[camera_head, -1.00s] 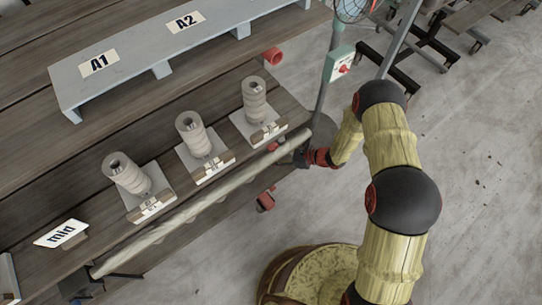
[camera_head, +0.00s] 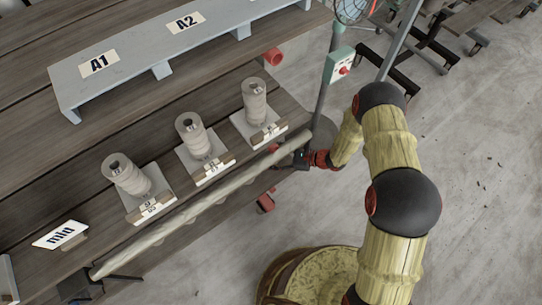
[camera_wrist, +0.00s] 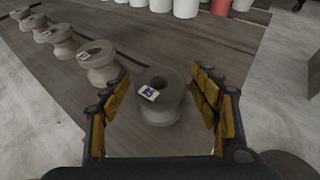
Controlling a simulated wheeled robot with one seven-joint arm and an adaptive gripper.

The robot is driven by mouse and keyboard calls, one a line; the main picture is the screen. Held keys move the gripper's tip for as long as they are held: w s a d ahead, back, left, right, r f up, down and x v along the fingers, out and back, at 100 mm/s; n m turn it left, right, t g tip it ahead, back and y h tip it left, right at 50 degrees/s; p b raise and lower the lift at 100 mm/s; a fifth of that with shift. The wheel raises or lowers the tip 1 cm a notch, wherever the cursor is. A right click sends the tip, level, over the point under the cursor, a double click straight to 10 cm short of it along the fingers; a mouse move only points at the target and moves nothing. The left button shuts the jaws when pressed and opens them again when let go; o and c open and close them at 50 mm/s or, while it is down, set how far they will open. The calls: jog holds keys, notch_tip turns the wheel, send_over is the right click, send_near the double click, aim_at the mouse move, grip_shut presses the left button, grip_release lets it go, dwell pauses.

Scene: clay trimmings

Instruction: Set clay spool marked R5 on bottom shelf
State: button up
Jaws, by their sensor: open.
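In the wrist view a squat grey clay spool (camera_wrist: 162,108) stands upright on a dark plank surface, with a small white label on its top rim. The label bears dark blue characters that are too blurred to read surely. My gripper (camera_wrist: 163,92) is open, with one padded finger to each side of this spool and gaps still showing. In the head view my gripper (camera_head: 298,158) is partly hidden at the right end of the rack, low beside the front rail. The spool between my fingers cannot be seen there.
Several similar spools (camera_wrist: 98,62) recede to the left in a row. Red and white containers (camera_wrist: 186,8) stand beyond. In the head view, stacked spools (camera_head: 125,174) stand on plates on the shelf with the mid sign (camera_head: 60,234). A pole (camera_head: 322,95) rises near my arm.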

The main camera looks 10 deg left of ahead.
jog(key=shift+r, duration=0.2)
jog(key=shift+d+r, duration=0.15)
jog(key=shift+d, duration=0.15)
jog(key=p+v, duration=0.3)
jog(key=v, duration=0.7)
jog(key=shift+d+p, duration=0.2)
jog(key=shift+p, duration=0.1)
jog(key=shift+d+r, duration=0.2)
jog(key=shift+d, duration=0.25)
